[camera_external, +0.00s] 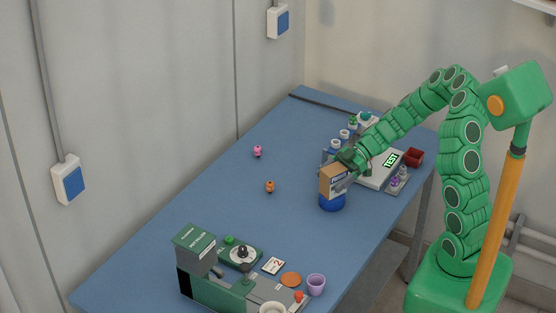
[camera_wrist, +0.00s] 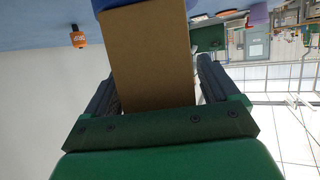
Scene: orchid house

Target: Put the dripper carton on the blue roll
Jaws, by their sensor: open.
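The dripper carton (camera_external: 331,183), a brown box with a pale and blue label, stands upright on top of the blue roll (camera_external: 332,203) on the blue table. In the wrist view the carton (camera_wrist: 152,55) shows its plain brown side, with a strip of blue at its far end that looks like the roll. My gripper (camera_external: 347,172) is at the carton, reaching in from the upper right. In the wrist view its two fingers (camera_wrist: 157,75) are open on either side of the carton, with a gap visible at the right finger. The contact between carton and roll is partly hard to see.
Behind my gripper are a TEST device (camera_external: 383,168), a dark red box (camera_external: 414,157) and small pots. A pink figure (camera_external: 257,151) and an orange one (camera_external: 269,186) stand on the left. A green machine (camera_external: 212,275) and a purple cup (camera_external: 316,284) are in front.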

